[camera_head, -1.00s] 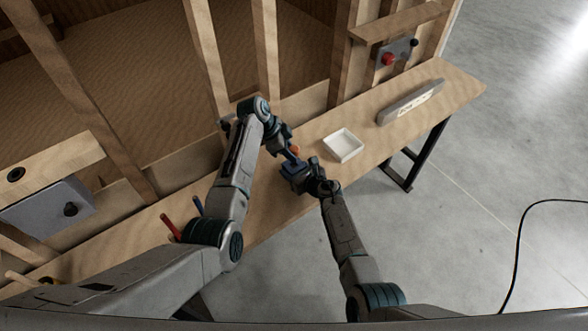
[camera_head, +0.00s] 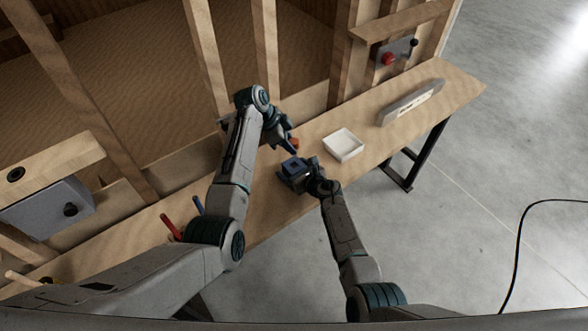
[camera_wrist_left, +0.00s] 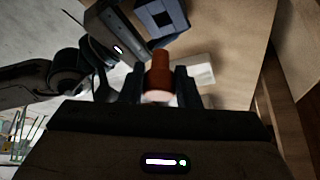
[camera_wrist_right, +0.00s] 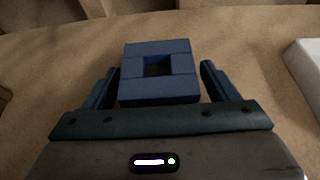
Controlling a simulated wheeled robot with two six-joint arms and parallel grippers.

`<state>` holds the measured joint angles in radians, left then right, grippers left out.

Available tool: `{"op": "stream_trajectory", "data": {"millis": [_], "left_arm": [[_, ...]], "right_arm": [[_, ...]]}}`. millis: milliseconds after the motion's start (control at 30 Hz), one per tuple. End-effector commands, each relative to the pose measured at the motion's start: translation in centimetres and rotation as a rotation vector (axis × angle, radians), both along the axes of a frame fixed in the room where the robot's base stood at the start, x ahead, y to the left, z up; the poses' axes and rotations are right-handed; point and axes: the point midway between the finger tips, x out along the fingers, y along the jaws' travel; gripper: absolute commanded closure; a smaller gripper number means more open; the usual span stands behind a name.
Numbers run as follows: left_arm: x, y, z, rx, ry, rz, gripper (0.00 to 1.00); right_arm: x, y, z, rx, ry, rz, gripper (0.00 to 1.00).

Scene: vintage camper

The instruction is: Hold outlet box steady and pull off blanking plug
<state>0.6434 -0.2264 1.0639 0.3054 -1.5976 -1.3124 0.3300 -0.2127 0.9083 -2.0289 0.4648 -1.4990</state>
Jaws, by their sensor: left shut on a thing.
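The outlet box (camera_head: 292,170) is a blue square block with a square opening in its top, seen over the workbench. My right gripper (camera_wrist_right: 160,78) has a finger on each side of the outlet box (camera_wrist_right: 160,98). Thin gaps seem to show beside it, so I cannot tell whether the fingers press on it. My left gripper (camera_head: 293,148) is shut on the orange-brown blanking plug (camera_wrist_left: 159,78) and holds it apart from the box. The plug also shows as a small orange spot in the head view (camera_head: 295,142).
A white tray (camera_head: 343,155) lies right of the box on the wooden workbench (camera_head: 270,205). A long grey bar-shaped object (camera_head: 410,103) lies farther right. Red (camera_head: 171,228) and blue (camera_head: 198,206) handles stand beside my left arm. Wooden studs rise behind the bench.

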Motion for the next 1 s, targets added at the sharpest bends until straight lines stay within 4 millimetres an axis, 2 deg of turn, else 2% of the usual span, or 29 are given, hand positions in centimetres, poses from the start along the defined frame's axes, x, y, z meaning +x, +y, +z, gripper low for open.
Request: {"op": "stream_trajectory", "data": {"millis": [233, 367, 800, 1000], "left_arm": [[0.0, 0.0, 0.0, 0.0, 0.0, 0.0, 1.0], [0.0, 0.0, 0.0, 0.0, 0.0, 0.0, 1.0], [0.0, 0.0, 0.0, 0.0, 0.0, 0.0, 1.0], [0.0, 0.0, 0.0, 0.0, 0.0, 0.0, 1.0]], "right_arm": [[-0.2, -0.2, 0.1, 0.0, -0.001, 0.0, 0.2], [-1.1, -0.8, 0.5, 0.0, -0.003, 0.001, 0.2], [-6.5, -4.7, 3.2, -0.002, 0.0, -0.001, 0.2], [-8.4, -6.1, 4.2, -0.001, -0.001, -0.001, 0.2]]}}
